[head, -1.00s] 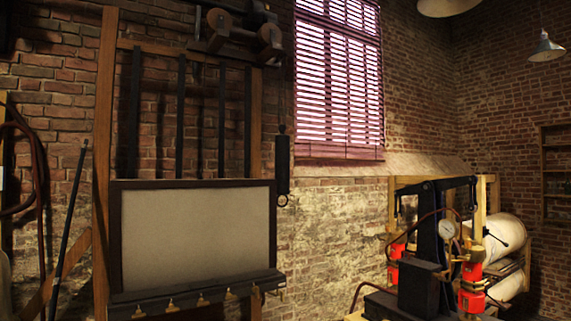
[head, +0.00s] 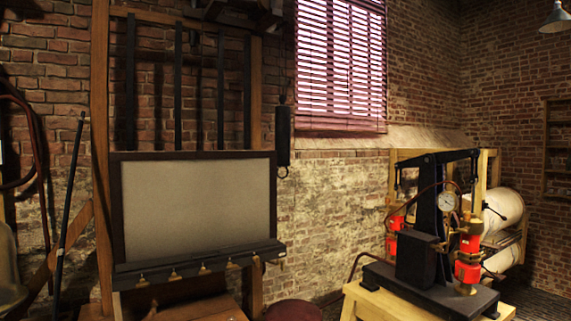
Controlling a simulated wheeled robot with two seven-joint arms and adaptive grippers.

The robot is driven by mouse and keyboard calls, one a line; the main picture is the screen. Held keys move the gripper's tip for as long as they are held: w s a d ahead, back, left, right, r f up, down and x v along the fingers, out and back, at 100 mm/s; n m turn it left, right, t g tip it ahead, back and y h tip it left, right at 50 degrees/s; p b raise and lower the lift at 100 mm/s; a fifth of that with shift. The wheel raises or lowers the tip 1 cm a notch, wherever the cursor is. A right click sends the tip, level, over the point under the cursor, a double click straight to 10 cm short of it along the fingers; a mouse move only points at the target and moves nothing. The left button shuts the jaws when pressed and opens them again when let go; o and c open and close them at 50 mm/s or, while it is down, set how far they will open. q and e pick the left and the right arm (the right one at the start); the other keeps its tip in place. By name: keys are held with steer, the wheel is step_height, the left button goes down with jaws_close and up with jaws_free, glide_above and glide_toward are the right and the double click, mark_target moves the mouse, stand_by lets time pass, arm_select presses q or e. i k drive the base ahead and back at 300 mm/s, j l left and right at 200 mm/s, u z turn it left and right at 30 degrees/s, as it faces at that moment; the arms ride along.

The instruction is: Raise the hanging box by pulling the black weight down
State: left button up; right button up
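The hanging box (head: 197,211) is a pale panel in a dark frame with a black ledge and several small brass fittings along its lower edge. It hangs in front of dark vertical rails in a wooden frame (head: 101,120). The black weight (head: 283,136) is a dark upright cylinder with a hook below it, just right of the wooden frame, near the height of the box's top edge. It hangs in front of the brick wall. Neither of my grippers is in view.
A black pump-like machine (head: 428,230) with a gauge and red cylinders stands on a wooden table (head: 385,303) at the right. White rolls (head: 503,212) lie behind it. A dark pole (head: 66,215) leans at the left. A round dark red top (head: 293,311) shows at the bottom.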

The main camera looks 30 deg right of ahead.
mark_target(282, 112)
steer(key=i+l, duration=0.2)
steer(key=l, duration=0.2)
steer(key=i+l, duration=0.2)
steer(key=l, duration=0.2)
steer(key=i+l, duration=0.25)
steer(key=l, duration=0.15)
steer(key=i+l, duration=0.2)
steer(key=l, duration=0.2)
steer(key=i+l, duration=0.2)
steer(key=l, duration=0.2)
steer(key=i+l, duration=0.2)
steer(key=l, duration=0.2)
